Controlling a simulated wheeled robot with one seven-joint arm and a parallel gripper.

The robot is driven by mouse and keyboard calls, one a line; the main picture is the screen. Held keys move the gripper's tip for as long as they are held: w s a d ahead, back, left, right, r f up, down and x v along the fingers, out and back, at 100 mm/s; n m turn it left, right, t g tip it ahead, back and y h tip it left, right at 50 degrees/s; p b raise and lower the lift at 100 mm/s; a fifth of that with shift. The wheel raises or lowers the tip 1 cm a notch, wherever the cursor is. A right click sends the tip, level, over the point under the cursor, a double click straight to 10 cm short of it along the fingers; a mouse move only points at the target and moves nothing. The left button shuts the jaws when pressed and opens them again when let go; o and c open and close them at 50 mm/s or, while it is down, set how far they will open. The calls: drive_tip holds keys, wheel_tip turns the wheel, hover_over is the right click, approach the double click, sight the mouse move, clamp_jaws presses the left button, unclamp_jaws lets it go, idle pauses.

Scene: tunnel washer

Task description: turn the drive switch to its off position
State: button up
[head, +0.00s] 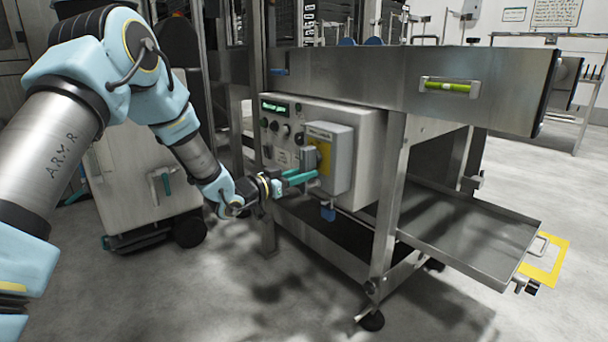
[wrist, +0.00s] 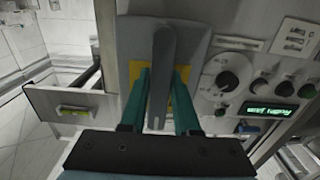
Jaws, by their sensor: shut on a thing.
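The drive switch is a grey box (head: 341,150) on the side of the control cabinet, with a yellow plate (head: 324,157) on its face and a grey lever handle. In the wrist view the handle (wrist: 164,48) runs lengthwise between my two teal fingers, over the yellow plate (wrist: 181,98). My gripper (head: 302,177) is shut on the handle, one finger along each side. It also shows close up in the wrist view (wrist: 161,78). Any position marks on the switch are too small or covered to read.
The control panel (head: 281,153) beside the switch has knobs, buttons and a lit green display (head: 274,106). A blue padlock-like piece (head: 328,213) hangs below the box. A steel conveyor body (head: 400,83) overhangs above, and a steel tray (head: 470,235) lies to the right. The floor in front is clear.

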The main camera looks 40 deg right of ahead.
clamp_jaws()
idle(0.9)
